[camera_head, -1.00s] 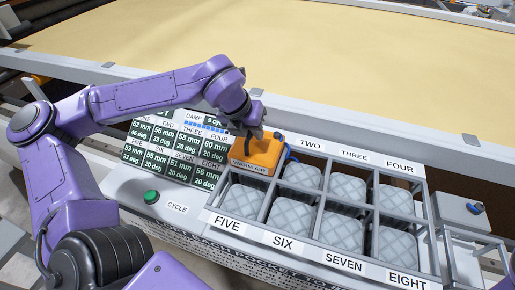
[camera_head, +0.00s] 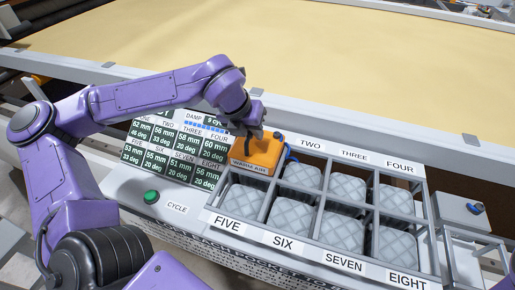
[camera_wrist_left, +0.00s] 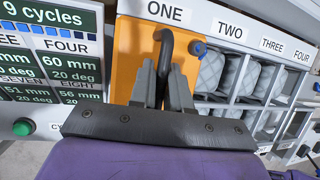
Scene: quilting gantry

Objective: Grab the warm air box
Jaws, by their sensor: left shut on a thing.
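The warm air box (camera_head: 258,153) is orange with a "WARM AIR" label on its front. It sits at the rack's back left, over the compartment labelled ONE. In the left wrist view its orange top (camera_wrist_left: 130,50) shows with a dark curved handle (camera_wrist_left: 166,50). My left gripper (camera_head: 255,133) is at the box from above. In the left wrist view its grey fingers (camera_wrist_left: 163,88) are closed around the lower part of the handle. The fingers hide part of the handle and box. My right gripper is not in view.
The rack (camera_head: 285,239) has labelled compartments holding several grey quilted blocks (camera_head: 343,232). A display panel (camera_head: 165,150) and green CYCLE button (camera_head: 151,197) are to its left. A grey box with a blue knob (camera_head: 475,208) is at right. A yellow quilt surface (camera_head: 330,60) lies behind.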

